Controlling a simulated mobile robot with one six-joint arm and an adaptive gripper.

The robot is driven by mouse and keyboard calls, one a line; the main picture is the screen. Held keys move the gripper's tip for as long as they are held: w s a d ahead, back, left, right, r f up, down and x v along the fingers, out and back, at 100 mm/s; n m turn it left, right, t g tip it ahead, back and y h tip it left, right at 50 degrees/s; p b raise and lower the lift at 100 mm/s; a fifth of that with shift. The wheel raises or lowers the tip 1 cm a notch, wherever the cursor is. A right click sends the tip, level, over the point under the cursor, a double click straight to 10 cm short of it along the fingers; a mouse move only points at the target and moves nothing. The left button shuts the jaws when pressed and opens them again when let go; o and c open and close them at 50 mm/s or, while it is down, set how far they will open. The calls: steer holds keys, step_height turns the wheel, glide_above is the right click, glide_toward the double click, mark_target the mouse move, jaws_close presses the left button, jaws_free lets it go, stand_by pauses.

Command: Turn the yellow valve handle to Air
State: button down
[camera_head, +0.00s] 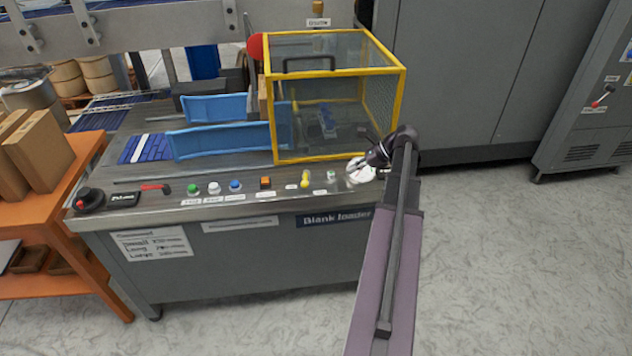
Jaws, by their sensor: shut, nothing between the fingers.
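A small yellow handle (305,180), which looks like the valve handle, stands on the front ledge of the grey machine, right of the orange button. Small white labels lie beside it; their text is too small to read, so I cannot tell which one says Air. My gripper (357,171) is at the right end of the ledge, right of the yellow handle and apart from it. It is shut and empty, over a white round object (362,172) that it partly covers. My arm reaches in from the lower right.
A yellow-framed mesh guard (400,100) stands close behind my gripper. Green (193,189), white (214,187) and blue (236,185) buttons and an orange button (265,182) line the ledge to the left. Grey floor (500,250) is clear at the right.

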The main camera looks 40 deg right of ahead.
mark_target(319, 190)
steer(key=shift+a+f, duration=0.1)
steer(key=shift+b+x, duration=0.8)
steer(key=shift+x, duration=0.15)
steer(key=b+x, duration=0.5)
steer(key=x, duration=0.3)
steer(key=shift+f, duration=0.1)
steer(key=shift+w+a+r+p, duration=0.2)
steer(key=shift+w+a+r, duration=0.05)
steer(key=shift+w+a, duration=0.25)
steer(key=shift+w+a+r+p, duration=0.2)
steer(key=shift+w+a, duration=0.25)
steer(key=shift+w+a+r, duration=0.1)
steer(key=shift+w+a, duration=0.3)
steer(key=shift+s+d, duration=0.1)
steer(key=shift+s, duration=0.05)
